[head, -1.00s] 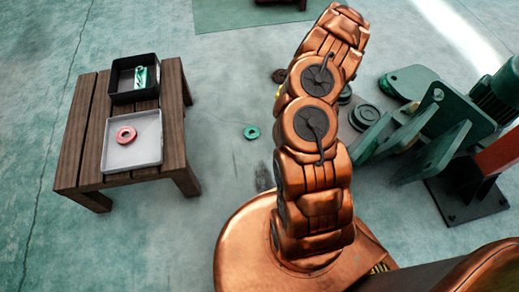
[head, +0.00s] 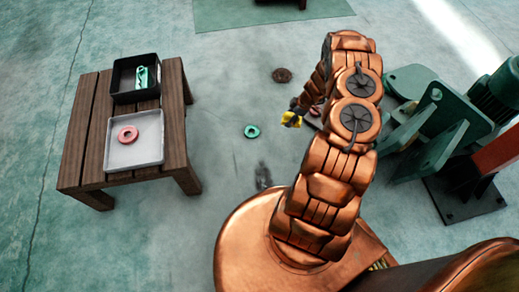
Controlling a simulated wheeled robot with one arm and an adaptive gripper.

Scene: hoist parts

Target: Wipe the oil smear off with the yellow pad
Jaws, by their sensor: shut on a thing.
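The yellow pad (head: 289,120) is held at the tip of my gripper (head: 294,113), just left of my arm. My gripper is shut on the pad, though the fingers are small and partly hidden by the arm. A dark smear (head: 263,175) marks the pale green floor, below and left of the pad in the picture. The pad appears apart from the smear. Its height above the floor is hard to tell.
A green ring (head: 251,131) and a dark brown disc (head: 282,75) lie on the floor. A wooden table (head: 88,130) at left bears a black bin (head: 122,98) and a grey tray (head: 112,157) with a pink ring (head: 128,135). Green machinery (head: 437,140) stands at right.

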